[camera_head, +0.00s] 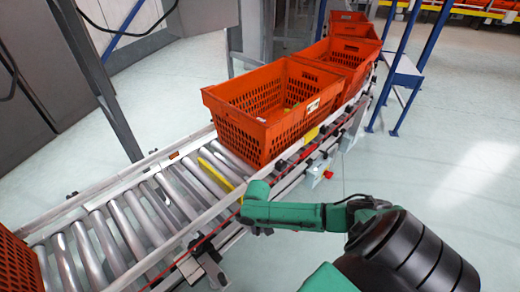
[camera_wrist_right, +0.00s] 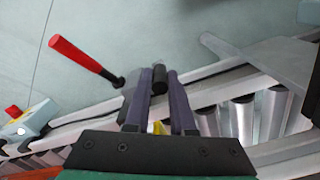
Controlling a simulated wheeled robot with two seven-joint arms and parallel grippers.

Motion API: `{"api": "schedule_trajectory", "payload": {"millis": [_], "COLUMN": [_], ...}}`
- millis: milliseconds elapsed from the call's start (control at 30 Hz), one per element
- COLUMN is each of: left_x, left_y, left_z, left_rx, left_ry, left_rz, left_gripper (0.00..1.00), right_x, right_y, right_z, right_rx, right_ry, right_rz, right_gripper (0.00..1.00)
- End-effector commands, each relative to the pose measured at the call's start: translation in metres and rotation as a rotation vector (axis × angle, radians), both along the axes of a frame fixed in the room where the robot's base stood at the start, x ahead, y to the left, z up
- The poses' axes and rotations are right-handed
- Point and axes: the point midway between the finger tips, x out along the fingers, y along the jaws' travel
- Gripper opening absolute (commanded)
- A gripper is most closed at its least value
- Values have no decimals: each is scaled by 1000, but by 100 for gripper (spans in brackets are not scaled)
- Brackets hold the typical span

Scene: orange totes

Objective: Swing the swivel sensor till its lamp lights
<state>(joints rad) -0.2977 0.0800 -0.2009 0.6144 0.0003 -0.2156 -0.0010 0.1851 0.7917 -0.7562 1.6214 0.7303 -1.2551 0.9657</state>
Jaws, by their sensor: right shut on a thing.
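My right gripper (camera_wrist_right: 159,84) is over the near rail of the roller conveyor, its two purple-grey fingers shut on a small dark cylindrical piece, which appears to be part of the swivel sensor (camera_wrist_right: 159,73). The rest of the sensor is hidden behind the fingers, and I cannot make out a lamp on it. In the head view the green right wrist (camera_head: 257,206) reaches the rail beside the yellow strip, and it hides the fingers and the sensor. My left gripper is not in view.
A red-handled lever (camera_wrist_right: 82,59) and a grey box with a red button (camera_wrist_right: 34,118) sit along the rail. An orange tote (camera_head: 262,112) stands on the conveyor (camera_head: 125,225), with more totes behind it. Another tote (camera_head: 18,262) is at the lower left. The floor at right is clear.

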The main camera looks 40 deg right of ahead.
Motion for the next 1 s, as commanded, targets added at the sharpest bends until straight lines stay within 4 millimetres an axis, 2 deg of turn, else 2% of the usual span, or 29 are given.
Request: {"api": "schedule_trajectory", "payload": {"millis": [33, 100, 433, 467, 500, 533, 867, 1000], "left_x": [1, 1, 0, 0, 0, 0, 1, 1], "left_y": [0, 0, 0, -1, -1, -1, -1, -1], "left_z": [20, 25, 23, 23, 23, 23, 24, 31], "left_rx": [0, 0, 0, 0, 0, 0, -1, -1], "left_ry": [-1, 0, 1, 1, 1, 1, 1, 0], "left_rz": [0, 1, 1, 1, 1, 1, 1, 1], "left_gripper": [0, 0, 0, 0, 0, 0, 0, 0], "right_x": [-1, -1, -1, -1, -1, -1, -2, -2], "right_y": [6, 10, 11, 11, 11, 11, 11, 11], "right_z": [10, 7, 1, 1, 1, 1, 2, 18], "right_rx": [5, 4, 2, 2, 2, 2, 1, 2], "right_ry": [2, 2, -2, -2, -2, -2, 0, 0], "right_rz": [-40, -86, -117, -117, -117, -117, -116, -115], "right_gripper": [0, 0, 0, 26, 41, 52, 52, 52]}}
